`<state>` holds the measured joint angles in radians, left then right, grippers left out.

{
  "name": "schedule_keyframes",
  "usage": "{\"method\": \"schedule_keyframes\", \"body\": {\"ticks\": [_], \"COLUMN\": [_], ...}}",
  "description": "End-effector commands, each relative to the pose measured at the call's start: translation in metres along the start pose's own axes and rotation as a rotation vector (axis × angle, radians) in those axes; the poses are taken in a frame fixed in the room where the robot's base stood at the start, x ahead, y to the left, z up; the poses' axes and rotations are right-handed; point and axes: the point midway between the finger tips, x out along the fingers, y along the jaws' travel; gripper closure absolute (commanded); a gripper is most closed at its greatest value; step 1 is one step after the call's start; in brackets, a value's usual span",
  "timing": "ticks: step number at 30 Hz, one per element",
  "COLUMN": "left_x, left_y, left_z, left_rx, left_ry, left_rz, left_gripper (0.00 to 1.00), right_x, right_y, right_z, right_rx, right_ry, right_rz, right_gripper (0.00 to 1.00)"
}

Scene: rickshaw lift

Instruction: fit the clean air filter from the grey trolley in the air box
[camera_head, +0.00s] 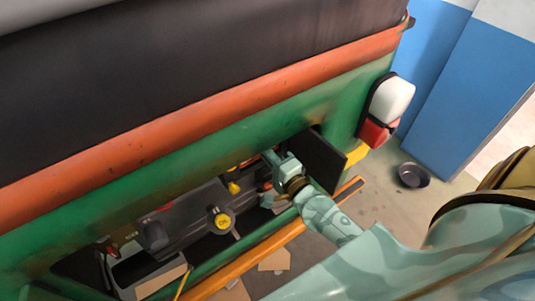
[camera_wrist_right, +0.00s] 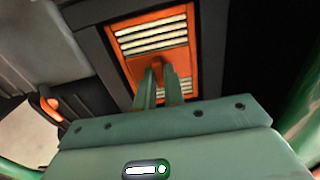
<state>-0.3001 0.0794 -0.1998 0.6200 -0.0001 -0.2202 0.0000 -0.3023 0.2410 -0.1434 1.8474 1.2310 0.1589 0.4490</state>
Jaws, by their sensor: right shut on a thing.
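The air filter (camera_wrist_right: 152,36), an orange frame with pale pleats, fills the upper middle of the right wrist view. My right gripper (camera_wrist_right: 158,82) is shut on the orange tab at its middle. A dark rim of what looks like the air box (camera_wrist_right: 92,42) runs around the filter's sides; I cannot tell whether the filter is fully seated. In the head view my right gripper (camera_head: 274,160) reaches into the open bay of the green vehicle, and the filter is hidden or too small to make out there. My left gripper and the grey trolley are not in view.
A dark open flap (camera_head: 322,160) stands close to the right of my gripper. The engine with a yellow cap (camera_head: 222,221) lies to its left. An orange bar (camera_head: 262,252) runs below the bay. A dark bowl (camera_head: 412,175) is on the floor by the blue wall (camera_head: 470,90).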

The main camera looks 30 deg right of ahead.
Motion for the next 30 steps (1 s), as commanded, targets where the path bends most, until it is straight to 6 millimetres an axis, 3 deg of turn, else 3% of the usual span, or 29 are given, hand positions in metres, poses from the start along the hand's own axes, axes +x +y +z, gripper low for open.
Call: {"method": "schedule_keyframes", "body": {"ticks": [30], "left_x": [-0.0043], "left_y": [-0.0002], "left_z": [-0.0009], "left_rx": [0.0], "left_ry": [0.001], "left_rz": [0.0], "left_gripper": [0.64], "right_x": [0.0056], "right_y": [-0.0004], "right_z": [-0.0002], "right_rx": [0.0], "right_ry": [0.0], "right_rz": [-0.001], "right_gripper": [1.0]}}
